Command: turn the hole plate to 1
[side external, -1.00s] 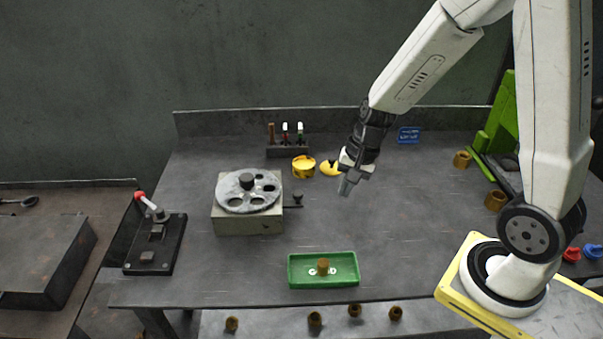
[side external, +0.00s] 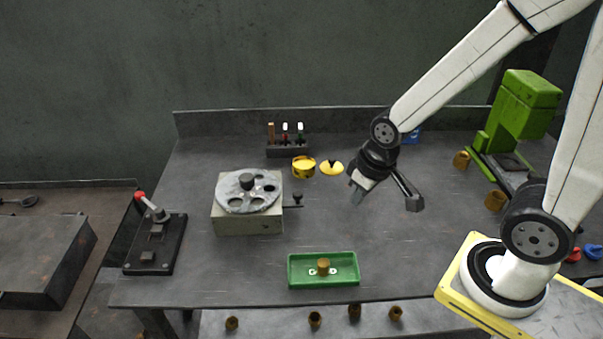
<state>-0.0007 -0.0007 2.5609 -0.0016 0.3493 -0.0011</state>
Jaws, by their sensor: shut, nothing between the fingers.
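A small dark handle (side external: 296,198) sticks out from the block's right side. No number on the plate can be read at this size. My gripper (side external: 357,198) is shut and empty, pointing down above the bench, to the right of the plate and apart from it.
A green tray (side external: 305,280) with a brass piece stands in front. A yellow tin (side external: 303,166), its yellow lid (side external: 331,168) and a tool rack (side external: 288,151) are behind. A red-knobbed lever (side external: 146,201) is left; a green press (side external: 521,105) is back right.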

